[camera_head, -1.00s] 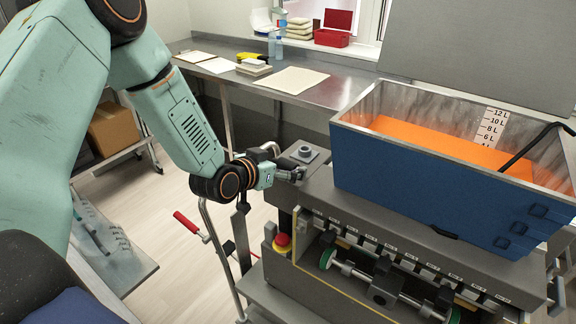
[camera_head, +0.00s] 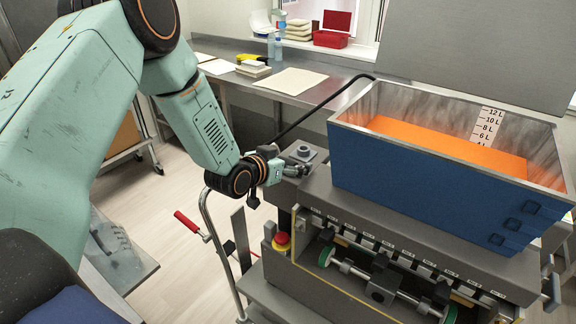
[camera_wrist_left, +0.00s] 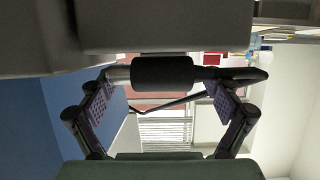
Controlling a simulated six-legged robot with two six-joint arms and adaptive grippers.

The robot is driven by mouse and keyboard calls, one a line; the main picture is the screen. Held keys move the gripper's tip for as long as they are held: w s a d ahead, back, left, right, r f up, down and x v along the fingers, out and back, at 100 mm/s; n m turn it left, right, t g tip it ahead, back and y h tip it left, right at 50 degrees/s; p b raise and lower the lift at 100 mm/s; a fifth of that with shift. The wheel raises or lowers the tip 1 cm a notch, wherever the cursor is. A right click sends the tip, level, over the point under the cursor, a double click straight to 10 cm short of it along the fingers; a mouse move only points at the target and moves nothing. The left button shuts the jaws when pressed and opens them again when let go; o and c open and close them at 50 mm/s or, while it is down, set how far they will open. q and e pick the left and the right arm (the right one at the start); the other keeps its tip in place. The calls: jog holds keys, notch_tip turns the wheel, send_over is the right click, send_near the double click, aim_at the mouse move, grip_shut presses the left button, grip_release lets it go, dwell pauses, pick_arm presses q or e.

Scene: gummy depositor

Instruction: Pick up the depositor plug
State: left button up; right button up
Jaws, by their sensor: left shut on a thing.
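My left gripper (camera_head: 294,169) is at the near-left end of the depositor machine, beside a grey end block with a round grey knob (camera_head: 305,153). In the left wrist view its fingers (camera_wrist_left: 163,80) are shut on a dark cylinder with a grey end, which looks like the depositor plug (camera_wrist_left: 165,73). The cylinder lies across between the fingertips. In the head view the plug is too small and hidden by the fingers to make out clearly. My right gripper is out of view.
A blue hopper (camera_head: 420,185) with orange filling stands right of the gripper. A long black rod (camera_head: 322,105) runs from behind the gripper towards the hopper's back corner. A red emergency button (camera_head: 282,239) sits below. A steel bench (camera_head: 335,103) is behind.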

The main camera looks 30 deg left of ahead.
pick_arm(q)
jog(key=shift+a, duration=0.2)
jog(key=shift+c, duration=0.6)
jog(key=shift+w+f, duration=0.1)
jog(key=shift+w, duration=0.05)
jog(key=shift+w+d+r, duration=0.1)
jog(key=shift+d+r, duration=0.05)
jog(key=shift+r, duration=0.1)
notch_tip(320, 180, up, 9)
jog(key=shift+f, duration=0.15)
jog(key=shift+r, duration=0.4)
jog(key=shift+s, duration=0.2)
